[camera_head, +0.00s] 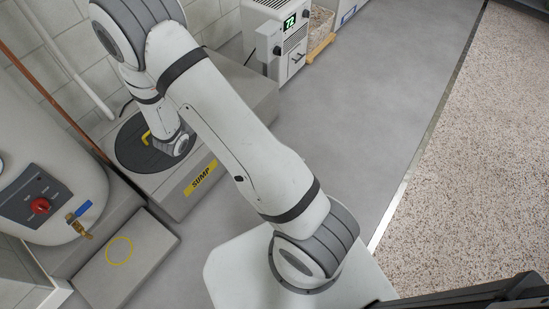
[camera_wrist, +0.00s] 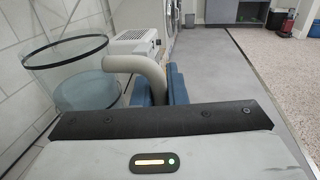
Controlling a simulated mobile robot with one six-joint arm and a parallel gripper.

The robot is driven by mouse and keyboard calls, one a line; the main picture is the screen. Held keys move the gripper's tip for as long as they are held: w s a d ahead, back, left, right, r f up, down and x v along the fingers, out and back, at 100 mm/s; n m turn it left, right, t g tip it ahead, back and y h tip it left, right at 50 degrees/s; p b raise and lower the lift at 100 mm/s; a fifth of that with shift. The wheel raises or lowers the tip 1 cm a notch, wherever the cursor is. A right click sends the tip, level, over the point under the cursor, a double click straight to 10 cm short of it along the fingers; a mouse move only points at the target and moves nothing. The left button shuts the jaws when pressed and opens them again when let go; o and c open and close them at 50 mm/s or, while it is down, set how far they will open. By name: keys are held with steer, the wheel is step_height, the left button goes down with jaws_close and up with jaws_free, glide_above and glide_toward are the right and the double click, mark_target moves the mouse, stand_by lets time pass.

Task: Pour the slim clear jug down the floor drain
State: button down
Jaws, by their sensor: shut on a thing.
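In the wrist view, a clear jug (camera_wrist: 66,72) with a dark rim shows at the left. A pale bluish content or base shows in its lower part. Its thick grey handle (camera_wrist: 143,63) curves to the right. My gripper (camera_wrist: 160,90) is shut on this handle, with blue pads on both sides of it. The jug looks roughly upright; its bottom is out of view. In the head view, my arm hides the jug and gripper. I cannot make out a floor drain in either view.
A grey sump box (camera_head: 205,183) with a round black lid (camera_head: 128,160) stands under my wrist. A tank (camera_head: 38,150) with a valve and a slab (camera_head: 95,268) with a yellow ring are at left. A white appliance (camera_head: 275,35) stands behind. Grey floor (camera_head: 350,100) is clear at right.

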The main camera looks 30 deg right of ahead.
steer(key=shift+d, duration=0.1)
steer(key=s+d+f+m+g+b, duration=0.1)
steer(key=d+f+b, duration=0.2)
steer(key=d+f, duration=0.5)
steer(key=s+d+f+g+h+b, duration=0.1)
steer(key=d+f+b, duration=0.25)
steer(key=f, duration=0.75)
steer(key=d+f+m+b, duration=0.1)
steer(key=d+f+b, duration=0.1)
steer(key=d+f, duration=0.65)
steer(key=s+d+f+b, duration=0.2)
steer(key=s+f, duration=0.3)
steer(key=f, duration=0.3)
steer(key=s+d+f+g+b, duration=0.1)
steer(key=s+d+f+b, duration=0.1)
steer(key=s+f, duration=0.3)
steer(key=s+d+f+m+h+b, duration=0.1)
steer(key=s+d+f, duration=0.3)
steer(key=f, duration=0.9)
steer(key=shift+s+d+g+b, duration=0.35)
steer(key=shift+s+b, duration=0.45)
steer(key=shift+s, duration=0.3)
steer(key=shift+a, duration=0.1)
